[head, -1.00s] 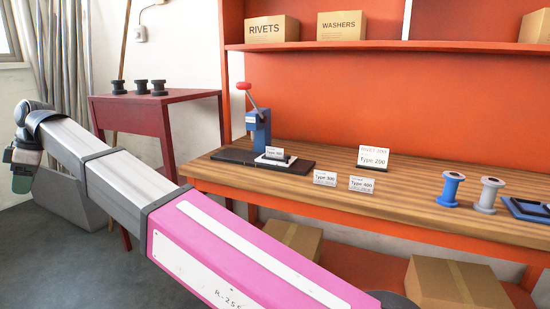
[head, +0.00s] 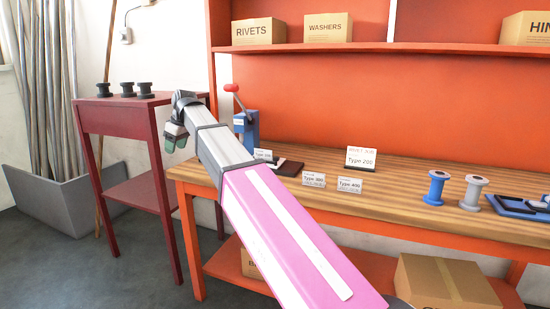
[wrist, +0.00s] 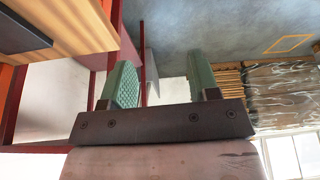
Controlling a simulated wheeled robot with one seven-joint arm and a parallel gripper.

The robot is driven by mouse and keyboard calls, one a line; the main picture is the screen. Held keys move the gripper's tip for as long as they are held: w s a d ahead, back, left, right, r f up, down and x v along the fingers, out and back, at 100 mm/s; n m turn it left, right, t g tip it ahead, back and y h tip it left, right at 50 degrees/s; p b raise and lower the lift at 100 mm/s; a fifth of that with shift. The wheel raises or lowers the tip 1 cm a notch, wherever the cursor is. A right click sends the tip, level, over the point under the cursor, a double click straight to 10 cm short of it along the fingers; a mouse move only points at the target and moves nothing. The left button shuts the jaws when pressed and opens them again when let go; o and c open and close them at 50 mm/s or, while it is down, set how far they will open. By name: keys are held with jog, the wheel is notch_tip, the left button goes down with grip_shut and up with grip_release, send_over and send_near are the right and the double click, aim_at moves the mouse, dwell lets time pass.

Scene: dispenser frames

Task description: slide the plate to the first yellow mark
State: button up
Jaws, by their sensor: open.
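A blue press (head: 250,133) with a red-knobbed lever stands on the wooden bench, partly hidden by my arm. A dark flat base (head: 288,167) shows beside it, with a small Type card (head: 264,155) near its left end. The corner of a dark slab on wood also shows in the wrist view (wrist: 18,33). I cannot make out a separate plate or any yellow mark on the bench. My gripper (head: 174,137) is in the air left of the press, apart from it. Its green fingers are spread and empty in the wrist view (wrist: 163,80).
A dark red side table (head: 135,98) with three black spools stands left of the bench. Cards (head: 361,158), a blue spool (head: 437,188), a grey spool (head: 473,192) and a blue tray (head: 520,206) sit on the bench (head: 400,190). A yellow outline (wrist: 288,43) marks the floor.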

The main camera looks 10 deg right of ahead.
jog(key=w+d+m+t+h, duration=0.1)
jog(key=w+d+m, duration=0.15)
jog(key=d, duration=1.05)
jog(key=w+d+m+t+h, duration=0.1)
jog(key=d+m, duration=0.3)
jog(key=d, duration=1)
jog(key=w+d+m+h, duration=0.15)
jog(key=d+m, duration=0.25)
jog(key=d, duration=0.9)
jog(key=shift+n+y, duration=0.25)
jog(key=shift+y, duration=0.1)
jog(key=x, duration=1.1)
jog(key=shift+w+d, duration=0.15)
jog(key=shift+w, duration=0.25)
grip_shut()
jog(key=w+a, duration=0.3)
jog(key=a, duration=0.2)
jog(key=w+a, duration=0.2)
jog(key=a, duration=0.1)
jog(key=shift+w+a, duration=0.2)
jog(key=shift+w, duration=0.1)
